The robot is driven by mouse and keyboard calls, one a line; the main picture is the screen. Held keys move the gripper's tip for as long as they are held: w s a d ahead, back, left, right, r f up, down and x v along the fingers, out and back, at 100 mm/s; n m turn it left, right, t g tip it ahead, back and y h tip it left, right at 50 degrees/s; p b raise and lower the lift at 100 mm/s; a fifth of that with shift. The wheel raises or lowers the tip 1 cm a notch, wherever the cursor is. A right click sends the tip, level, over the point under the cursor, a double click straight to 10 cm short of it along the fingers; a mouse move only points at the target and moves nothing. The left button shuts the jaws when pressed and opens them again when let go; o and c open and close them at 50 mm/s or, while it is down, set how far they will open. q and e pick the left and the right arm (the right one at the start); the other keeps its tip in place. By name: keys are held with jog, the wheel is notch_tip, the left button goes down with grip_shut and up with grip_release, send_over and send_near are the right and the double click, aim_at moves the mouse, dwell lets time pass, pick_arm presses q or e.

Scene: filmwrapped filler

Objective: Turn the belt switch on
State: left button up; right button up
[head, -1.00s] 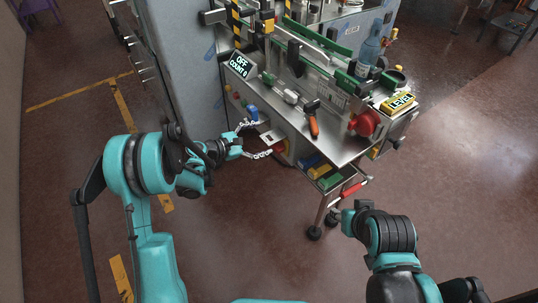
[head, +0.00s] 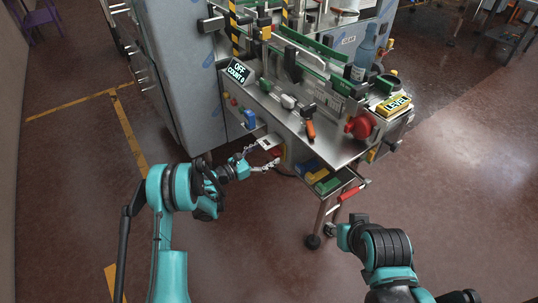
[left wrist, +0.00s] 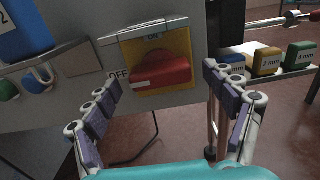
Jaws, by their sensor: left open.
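The belt switch is a red rotary handle (left wrist: 160,72) on a yellow plate in the left wrist view, with "ON" above it and "OFF" at its left. The handle lies roughly level, its white-marked end toward "OFF". In the head view the red switch (head: 276,153) shows small on the machine's front, partly behind my fingers. My left gripper (left wrist: 162,85) is open, with its fingers to either side of and below the handle; I see no clear contact. It also shows in the head view (head: 266,154). A display (head: 238,71) reads "OFF COUNT 0". My right gripper (head: 340,234) is away from the machine; its fingers are unclear.
Blue, yellow and green blocks (left wrist: 300,55) sit on a shelf right of the switch. An orange-handled tool (head: 310,129) and red knob (head: 359,127) are above. Floor in front is clear.

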pick_arm(q)
jog(key=shift+w+d, duration=0.3)
jog(key=shift+d, duration=0.15)
jog(key=c, duration=1.1)
jog(key=shift+m, duration=3.4)
jog(key=shift+s, duration=0.1)
jog(key=o, duration=1.1)
